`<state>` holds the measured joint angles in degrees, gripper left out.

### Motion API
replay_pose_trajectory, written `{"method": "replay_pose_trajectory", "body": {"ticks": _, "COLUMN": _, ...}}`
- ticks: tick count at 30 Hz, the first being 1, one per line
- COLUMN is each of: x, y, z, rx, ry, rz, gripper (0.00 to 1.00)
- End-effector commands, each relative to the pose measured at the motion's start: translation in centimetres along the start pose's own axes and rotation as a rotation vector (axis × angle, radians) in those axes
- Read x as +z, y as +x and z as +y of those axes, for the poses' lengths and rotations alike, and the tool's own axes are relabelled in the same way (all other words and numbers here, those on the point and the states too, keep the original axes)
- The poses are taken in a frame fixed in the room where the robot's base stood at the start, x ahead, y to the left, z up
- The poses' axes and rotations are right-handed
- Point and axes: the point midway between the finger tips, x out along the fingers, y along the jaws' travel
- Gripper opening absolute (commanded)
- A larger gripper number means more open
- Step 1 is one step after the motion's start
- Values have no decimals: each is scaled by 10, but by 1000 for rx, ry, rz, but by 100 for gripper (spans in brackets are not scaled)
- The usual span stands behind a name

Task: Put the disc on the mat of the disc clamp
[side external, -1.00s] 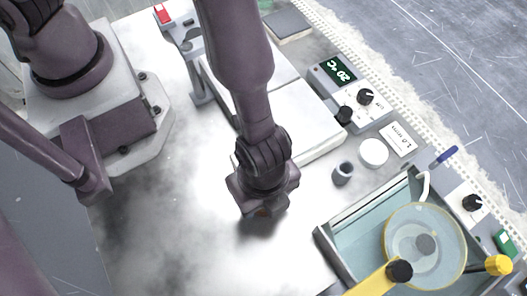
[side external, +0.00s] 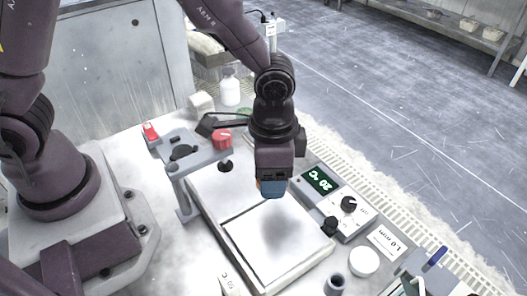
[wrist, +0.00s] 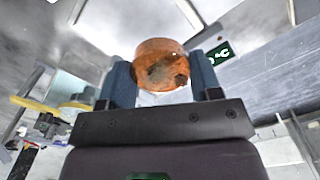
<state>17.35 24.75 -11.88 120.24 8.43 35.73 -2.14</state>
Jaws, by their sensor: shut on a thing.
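My gripper (side external: 271,188) is above the far part of a pale plate (side external: 285,240) beside the 20 °C panel, with a gap below its blue fingers. In the wrist view, my gripper (wrist: 162,80) is shut on the disc (wrist: 162,60), an orange translucent round with dark mottled stone in its face. The disc is hardly visible in the side view, hidden by the fingers. A grey stand with a dark pad on top (side external: 183,152) is left of the plates; I cannot tell for sure if this is the disc clamp and its mat.
Nearby are a 20 °C control panel (side external: 320,181) with black knobs, a red knob (side external: 222,138) and a white bottle (side external: 230,88). A small grey cup (side external: 335,284) and a white round lid (side external: 364,262) are at the front right.

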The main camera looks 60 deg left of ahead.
Motion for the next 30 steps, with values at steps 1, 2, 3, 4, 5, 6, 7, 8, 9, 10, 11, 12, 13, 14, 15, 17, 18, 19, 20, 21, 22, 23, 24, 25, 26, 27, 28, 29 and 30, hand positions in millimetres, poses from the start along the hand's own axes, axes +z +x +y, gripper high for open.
{"method": "replay_pose_trajectory", "body": {"ticks": 1, "x": 2, "y": -9, "z": -32, "rx": -2, "ry": -122, "rz": 4, "gripper": 28}}
{"method": "replay_pose_trajectory", "body": {"ticks": 2, "x": 4, "y": -13, "z": -48, "rx": -2, "ry": -183, "rz": 5, "gripper": 28}}
{"method": "replay_pose_trajectory", "body": {"ticks": 3, "x": 8, "y": -18, "z": -68, "rx": -2, "ry": -260, "rz": 4, "gripper": 28}}
{"method": "replay_pose_trajectory", "body": {"ticks": 4, "x": 12, "y": -22, "z": -82, "rx": -1, "ry": -312, "rz": 5, "gripper": 28}}
{"method": "replay_pose_trajectory", "body": {"ticks": 5, "x": 15, "y": -25, "z": -94, "rx": -1, "ry": -359, "rz": 3, "gripper": 28}}
{"method": "replay_pose_trajectory", "body": {"ticks": 6, "x": 20, "y": -29, "z": -110, "rx": -1, "ry": -412, "rz": 3, "gripper": 28}}
{"method": "replay_pose_trajectory", "body": {"ticks": 7, "x": 24, "y": -31, "z": -121, "rx": -1, "ry": -447, "rz": 3, "gripper": 28}}
{"method": "replay_pose_trajectory", "body": {"ticks": 8, "x": 28, "y": -34, "z": -130, "rx": 0, "ry": -476, "rz": 2, "gripper": 28}}
{"method": "replay_pose_trajectory", "body": {"ticks": 9, "x": 32, "y": -36, "z": -139, "rx": 0, "ry": -506, "rz": 2, "gripper": 28}}
{"method": "replay_pose_trajectory", "body": {"ticks": 10, "x": 34, "y": -37, "z": -145, "rx": 0, "ry": -523, "rz": 2, "gripper": 28}}
{"method": "replay_pose_trajectory", "body": {"ticks": 11, "x": 37, "y": -38, "z": -150, "rx": 0, "ry": -538, "rz": 1, "gripper": 28}}
{"method": "replay_pose_trajectory", "body": {"ticks": 12, "x": 40, "y": -39, "z": -155, "rx": 0, "ry": -554, "rz": 1, "gripper": 28}}
{"method": "replay_pose_trajectory", "body": {"ticks": 13, "x": 42, "y": -40, "z": -158, "rx": 0, "ry": -562, "rz": 0, "gripper": 28}}
{"method": "replay_pose_trajectory", "body": {"ticks": 14, "x": 42, "y": -40, "z": -160, "rx": 0, "ry": -567, "rz": 0, "gripper": 28}}
{"method": "replay_pose_trajectory", "body": {"ticks": 15, "x": 43, "y": -40, "z": -160, "rx": 0, "ry": -568, "rz": 0, "gripper": 28}}
{"method": "replay_pose_trajectory", "body": {"ticks": 17, "x": 41, "y": -39, "z": -156, "rx": 0, "ry": -555, "rz": -1, "gripper": 28}}
{"method": "replay_pose_trajectory", "body": {"ticks": 18, "x": 38, "y": -38, "z": -150, "rx": 0, "ry": -537, "rz": -1, "gripper": 28}}
{"method": "replay_pose_trajectory", "body": {"ticks": 19, "x": 34, "y": -36, "z": -144, "rx": 1, "ry": -516, "rz": -1, "gripper": 28}}
{"method": "replay_pose_trajectory", "body": {"ticks": 20, "x": 31, "y": -34, "z": -135, "rx": 1, "ry": -492, "rz": -2, "gripper": 28}}
{"method": "replay_pose_trajectory", "body": {"ticks": 21, "x": 26, "y": -30, "z": -122, "rx": 1, "ry": -452, "rz": -3, "gripper": 28}}
{"method": "replay_pose_trajectory", "body": {"ticks": 22, "x": 22, "y": -26, "z": -111, "rx": 1, "ry": -415, "rz": -4, "gripper": 28}}
{"method": "replay_pose_trajectory", "body": {"ticks": 23, "x": 18, "y": -22, "z": -98, "rx": 1, "ry": -371, "rz": -5, "gripper": 28}}
{"method": "replay_pose_trajectory", "body": {"ticks": 24, "x": 14, "y": -16, "z": -79, "rx": 2, "ry": -305, "rz": -5, "gripper": 28}}
{"method": "replay_pose_trajectory", "body": {"ticks": 25, "x": 10, "y": -12, "z": -64, "rx": 2, "ry": -250, "rz": -5, "gripper": 28}}
{"method": "replay_pose_trajectory", "body": {"ticks": 26, "x": 8, "y": -7, "z": -48, "rx": 2, "ry": -189, "rz": -6, "gripper": 28}}
{"method": "replay_pose_trajectory", "body": {"ticks": 27, "x": 5, "y": 0, "z": -27, "rx": 2, "ry": -106, "rz": -7, "gripper": 28}}
{"method": "replay_pose_trajectory", "body": {"ticks": 28, "x": 4, "y": 5, "z": -11, "rx": 2, "ry": -41, "rz": -6, "gripper": 28}}
{"method": "replay_pose_trajectory", "body": {"ticks": 29, "x": 3, "y": 10, "z": 4, "rx": 3, "ry": 24, "rz": -7, "gripper": 28}}
{"method": "replay_pose_trajectory", "body": {"ticks": 30, "x": 4, "y": 17, "z": 26, "rx": 3, "ry": 114, "rz": -6, "gripper": 28}}
